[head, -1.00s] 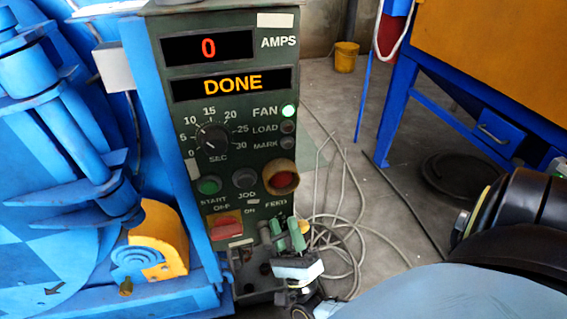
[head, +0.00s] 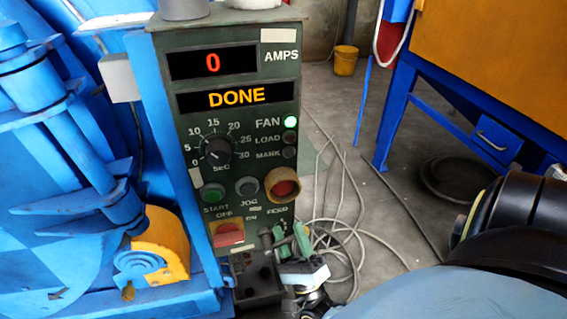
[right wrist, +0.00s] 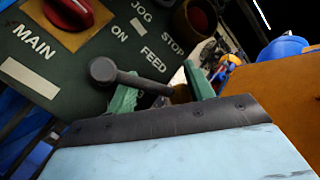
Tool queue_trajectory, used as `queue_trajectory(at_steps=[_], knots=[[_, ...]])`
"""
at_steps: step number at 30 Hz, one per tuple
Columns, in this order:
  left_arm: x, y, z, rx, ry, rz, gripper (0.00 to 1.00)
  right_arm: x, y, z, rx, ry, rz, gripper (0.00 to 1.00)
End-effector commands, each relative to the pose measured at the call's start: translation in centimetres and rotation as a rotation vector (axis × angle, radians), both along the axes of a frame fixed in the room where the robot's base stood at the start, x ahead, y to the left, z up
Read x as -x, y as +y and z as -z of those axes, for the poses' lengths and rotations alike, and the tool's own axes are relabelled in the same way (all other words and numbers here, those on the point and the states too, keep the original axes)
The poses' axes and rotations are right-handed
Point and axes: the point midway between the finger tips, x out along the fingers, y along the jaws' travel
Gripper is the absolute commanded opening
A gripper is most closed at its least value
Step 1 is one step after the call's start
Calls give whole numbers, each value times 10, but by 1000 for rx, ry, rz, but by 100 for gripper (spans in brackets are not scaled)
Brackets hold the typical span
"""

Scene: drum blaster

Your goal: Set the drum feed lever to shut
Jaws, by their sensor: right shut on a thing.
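The feed lever (head: 266,238) sits at the lower right of the green control panel (head: 205,130), under the FEED label. In the right wrist view the lever (right wrist: 140,82) is a dark grey bar with a round knob at its left end. It lies across between the two green fingertips of my right gripper (right wrist: 160,92). In the head view my right gripper (head: 292,241) is at the panel's lower right edge, shut on the lever. The lever's position marks are partly hidden, so I cannot read its setting. My left gripper is not in view.
A red MAIN switch (head: 229,233) is just left of the lever, and a red stop button (head: 285,188) in a collar is above it. The display reads DONE (head: 237,97). Loose cables (head: 345,235) lie on the floor at right. A blue machine fills the left.

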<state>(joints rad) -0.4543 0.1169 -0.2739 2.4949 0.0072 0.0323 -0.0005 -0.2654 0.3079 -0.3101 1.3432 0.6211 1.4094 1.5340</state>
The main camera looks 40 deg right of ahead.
Motion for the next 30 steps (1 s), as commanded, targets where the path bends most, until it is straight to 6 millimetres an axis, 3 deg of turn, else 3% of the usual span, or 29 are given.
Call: queue_trajectory(at_steps=[3, 30], knots=[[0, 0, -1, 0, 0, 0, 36, 15, 0, 1, -1, -8, -6, 33], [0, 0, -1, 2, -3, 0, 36, 72, -22, 11, -1, 0, -1, 33]])
